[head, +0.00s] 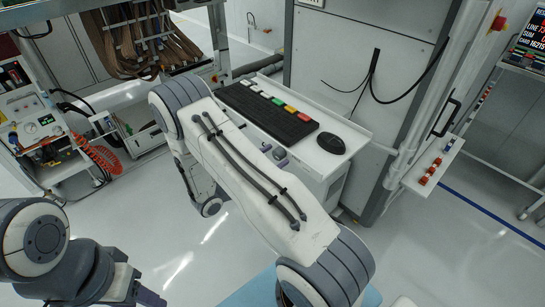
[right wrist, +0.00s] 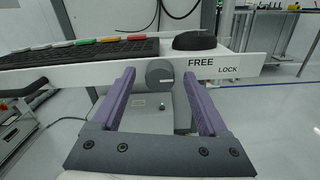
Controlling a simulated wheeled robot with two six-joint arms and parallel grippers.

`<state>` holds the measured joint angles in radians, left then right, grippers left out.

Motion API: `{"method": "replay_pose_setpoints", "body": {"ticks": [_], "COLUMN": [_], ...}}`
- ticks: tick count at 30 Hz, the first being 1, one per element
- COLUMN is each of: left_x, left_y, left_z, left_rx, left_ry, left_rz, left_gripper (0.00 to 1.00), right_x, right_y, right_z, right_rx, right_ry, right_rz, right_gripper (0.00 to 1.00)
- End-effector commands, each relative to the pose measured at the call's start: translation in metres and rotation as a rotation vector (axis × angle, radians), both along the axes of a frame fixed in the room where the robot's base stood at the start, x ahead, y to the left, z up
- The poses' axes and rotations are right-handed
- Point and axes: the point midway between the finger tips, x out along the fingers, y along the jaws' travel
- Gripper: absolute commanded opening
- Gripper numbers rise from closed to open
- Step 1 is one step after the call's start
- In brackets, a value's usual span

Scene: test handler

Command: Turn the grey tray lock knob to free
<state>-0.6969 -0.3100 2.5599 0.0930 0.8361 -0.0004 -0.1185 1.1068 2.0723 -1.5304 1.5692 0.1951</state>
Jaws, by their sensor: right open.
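The grey round tray lock knob (right wrist: 159,72) is on the front edge of the white keyboard tray (right wrist: 240,66) in the right wrist view. The words FREE and LOCK are printed to its right, with LOCK lower. I cannot tell which way the knob points. My right gripper (right wrist: 160,76) is open, with its purple fingers on either side of the knob; contact is not clear. In the head view my right gripper (head: 274,155) is small at the tray's front edge, mostly behind my arm. Of my left gripper, only a purple tip (head: 150,297) shows at the bottom edge.
A black keyboard (head: 268,113) with coloured keys and a black mouse (head: 331,143) lie on the tray. A cabinet (head: 350,50) with hanging black cables stands behind. A cart with orange coiled hose (head: 103,157) is at left. Open floor lies to the right.

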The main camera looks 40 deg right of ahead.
Motion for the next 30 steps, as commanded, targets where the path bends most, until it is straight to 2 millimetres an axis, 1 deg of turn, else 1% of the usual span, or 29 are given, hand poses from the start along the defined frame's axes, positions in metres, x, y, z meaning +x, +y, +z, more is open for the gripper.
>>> {"method": "replay_pose_setpoints", "body": {"ticks": [6, 8, 9, 11, 12, 22, 26, 30], "left_x": [0.000, 0.000, 0.000, 0.000, 0.000, 0.000, 0.000, 0.000], "left_y": [0.000, 0.000, 0.000, 0.000, 0.000, 0.000, 0.000, 0.000], "left_z": [0.000, 0.000, 0.000, 0.000, 0.000, 0.003, 0.008, 0.015], "left_rx": [0.000, 0.000, 0.000, 0.000, 0.000, 0.000, 0.000, 0.000], "left_ry": [0.000, 0.000, 0.000, 0.000, 0.000, 0.000, 0.000, 0.000], "left_rz": [0.000, 0.000, 0.000, 0.000, 0.000, 0.000, 0.000, 0.000], "left_gripper": [0.50, 0.50, 0.50, 0.50, 0.50, 0.50, 0.50, 0.50], "right_x": [0.000, 0.000, 0.000, 0.000, 0.000, 0.000, 0.000, 0.001], "right_y": [0.000, 0.000, 0.000, 0.000, 0.000, 0.001, 0.001, 0.001], "right_z": [0.000, 0.000, 0.000, 0.000, 0.000, 0.001, 0.001, 0.002], "right_rx": [0.000, 0.000, 0.000, 0.000, 0.000, -0.003, -0.008, -0.015], "right_ry": [0.001, 0.001, 0.001, 0.001, 0.001, 0.036, 0.097, 0.193], "right_rz": [0.000, 0.000, 0.000, 0.000, 0.000, 0.000, 0.000, 0.000], "right_gripper": [0.77, 0.54, 0.39, 0.16, 0.01, 0.00, 0.00, 0.00]}}
